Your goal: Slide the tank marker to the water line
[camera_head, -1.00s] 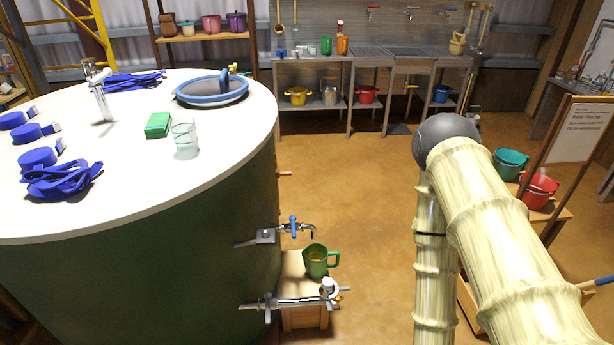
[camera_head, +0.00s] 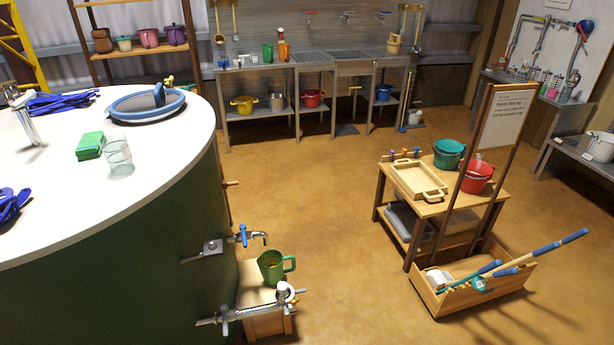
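The large round tank (camera_head: 150,235) has a dark green side and a white top and stands at the left. A tap with a blue handle (camera_head: 245,236) sticks out from its side. Below it is a metal fitting (camera_head: 255,309) with a long bar and a pale round end. A small copper-coloured peg (camera_head: 231,184) sticks out higher up at the tank's right edge. I cannot tell which part is the marker, and no water line is readable. A green mug (camera_head: 274,267) stands on a wooden box under the tap. My gripper is not in view.
A wooden cart (camera_head: 437,208) with a tray and two buckets stands at the right. A wooden crate of long-handled tools (camera_head: 473,294) lies before it. A sink bench (camera_head: 310,70) lines the back wall. The brown floor between tank and cart is clear.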

